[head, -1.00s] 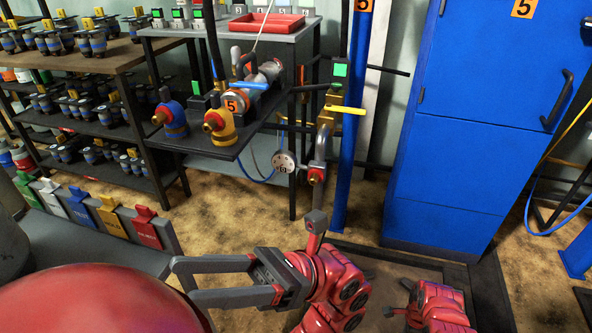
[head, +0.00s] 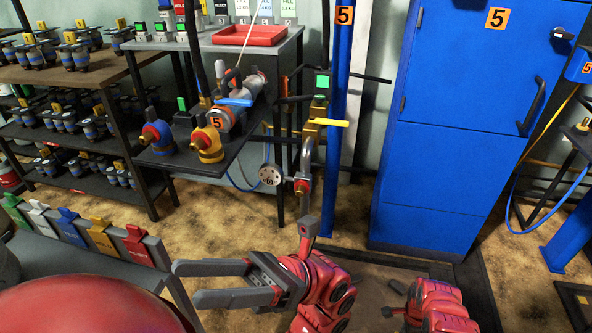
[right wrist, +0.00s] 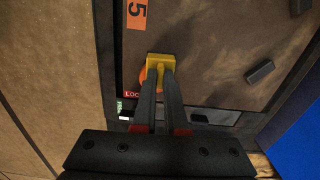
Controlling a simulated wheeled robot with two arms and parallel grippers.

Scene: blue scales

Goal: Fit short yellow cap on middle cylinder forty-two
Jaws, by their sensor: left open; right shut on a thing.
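In the right wrist view my right gripper (right wrist: 159,82) is shut on a small yellow piece (right wrist: 160,62). The piece is in front of a brown panel, and an orange round part shows partly behind it. I cannot tell whether this piece is the short yellow cap, or whether it touches the panel. In the head view my left gripper (head: 188,283) is open and empty, low in the picture. No number forty-two is readable, so I cannot tell which thing is the middle cylinder. The right gripper is outside the head view.
A dark bench (head: 180,162) carries blue and yellow fittings. A rack of shelves (head: 120,82) holds several blue-banded parts with yellow tops. Coloured tags (head: 135,245) line a grey ledge. Bare floor lies between.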

